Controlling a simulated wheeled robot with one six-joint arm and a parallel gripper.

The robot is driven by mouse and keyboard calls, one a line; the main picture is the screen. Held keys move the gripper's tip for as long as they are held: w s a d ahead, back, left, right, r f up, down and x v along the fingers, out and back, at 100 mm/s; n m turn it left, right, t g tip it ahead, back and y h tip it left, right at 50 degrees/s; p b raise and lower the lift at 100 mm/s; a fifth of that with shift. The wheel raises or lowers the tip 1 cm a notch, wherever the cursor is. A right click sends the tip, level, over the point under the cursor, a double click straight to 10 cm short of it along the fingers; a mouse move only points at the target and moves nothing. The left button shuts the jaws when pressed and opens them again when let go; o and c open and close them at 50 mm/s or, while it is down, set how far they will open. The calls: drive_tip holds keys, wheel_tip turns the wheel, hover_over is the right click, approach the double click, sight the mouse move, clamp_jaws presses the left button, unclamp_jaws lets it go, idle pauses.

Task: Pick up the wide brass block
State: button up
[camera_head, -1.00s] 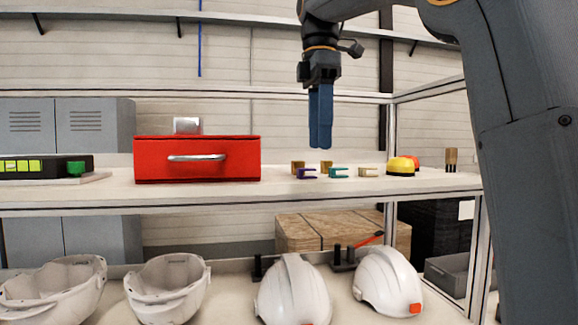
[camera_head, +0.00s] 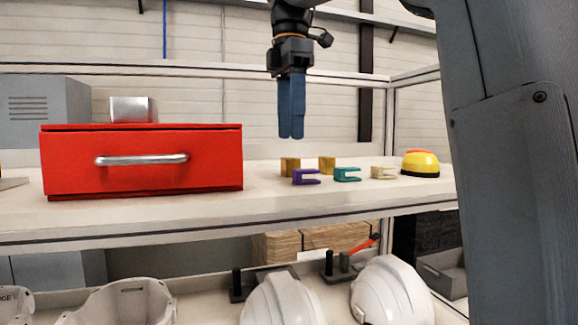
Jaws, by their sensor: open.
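Two small brass blocks stand on the upper shelf, a left one (camera_head: 290,167) and a right one (camera_head: 327,165). The left one looks slightly broader, but I cannot tell for sure which is the wide brass block. The purple clip (camera_head: 306,176) stands in front of the left block and hides part of its lower side. My gripper (camera_head: 291,136) has blue fingers pointing straight down. It is open and empty, and appears above the left block with a gap between. The fingers overlap from this side, so the spacing between them hardly shows.
A teal clip (camera_head: 347,174) and a cream clip (camera_head: 384,173) stand right of the purple one. A yellow button dome (camera_head: 420,165) is further right. A red drawer box (camera_head: 142,160) with a silver block (camera_head: 132,109) on top stands left. White helmet shells (camera_head: 392,290) lie below.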

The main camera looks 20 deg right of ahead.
sight(290, 158)
drive_tip(key=shift+f+p, duration=1.15)
drive_tip(key=shift+f, duration=1.55)
drive_tip(key=c, duration=1.3)
drive_tip(key=shift+r, duration=0.1)
